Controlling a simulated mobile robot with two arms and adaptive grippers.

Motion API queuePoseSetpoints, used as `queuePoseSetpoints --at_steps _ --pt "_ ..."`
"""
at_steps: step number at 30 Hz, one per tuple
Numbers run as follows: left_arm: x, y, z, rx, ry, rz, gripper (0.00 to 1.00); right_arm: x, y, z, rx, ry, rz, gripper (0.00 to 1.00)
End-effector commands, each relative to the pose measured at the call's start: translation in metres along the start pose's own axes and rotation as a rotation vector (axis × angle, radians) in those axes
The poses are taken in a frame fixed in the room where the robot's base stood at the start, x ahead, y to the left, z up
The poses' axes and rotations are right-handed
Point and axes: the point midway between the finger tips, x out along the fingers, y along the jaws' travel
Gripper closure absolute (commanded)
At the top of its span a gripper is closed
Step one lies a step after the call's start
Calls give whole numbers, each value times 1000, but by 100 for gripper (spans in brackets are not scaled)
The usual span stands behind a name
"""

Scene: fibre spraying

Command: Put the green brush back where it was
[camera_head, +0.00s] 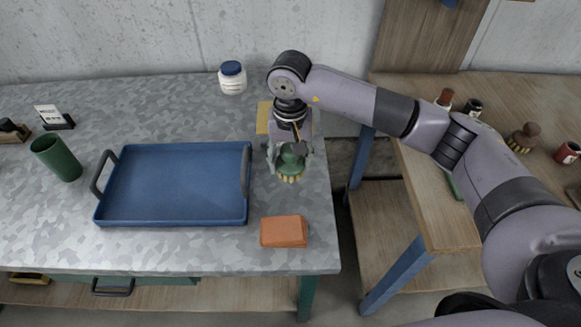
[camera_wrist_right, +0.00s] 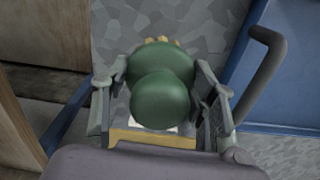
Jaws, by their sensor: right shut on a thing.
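The green brush (camera_head: 291,160) has a round green knob and body with pale bristles below. My right gripper (camera_head: 289,152) is shut on it near the right edge of the grey table, to the right of the blue tray. In the right wrist view the green brush (camera_wrist_right: 162,92) sits between the two fingers of the right gripper (camera_wrist_right: 160,105). I cannot tell whether the bristles touch the table. A yellow piece (camera_head: 263,117) shows partly behind the gripper. My left gripper is not in view.
The blue tray (camera_head: 175,218) with dark handles is empty. An orange block (camera_head: 284,231) lies in front of the brush. A green cup (camera_head: 56,158), a white jar (camera_head: 232,78) and a small card stand (camera_head: 54,117) are on the table. A wooden bench (camera_head: 425,190) with a brown brush (camera_head: 524,137) is at right.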

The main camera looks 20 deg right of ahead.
Motion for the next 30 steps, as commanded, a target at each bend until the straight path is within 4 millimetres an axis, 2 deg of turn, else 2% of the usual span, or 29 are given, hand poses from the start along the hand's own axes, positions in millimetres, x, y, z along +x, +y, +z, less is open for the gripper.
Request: queuePoseSetpoints --at_steps 9,21,22,30 --pt "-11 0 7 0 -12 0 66 39 0 1 0 -2 0 73" --pt "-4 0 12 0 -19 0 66 46 0 0 -1 1 0 73" --pt "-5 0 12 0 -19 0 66 46 0 0 -1 1 0 46" --pt "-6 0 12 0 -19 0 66 45 0 0 -1 0 0 28"
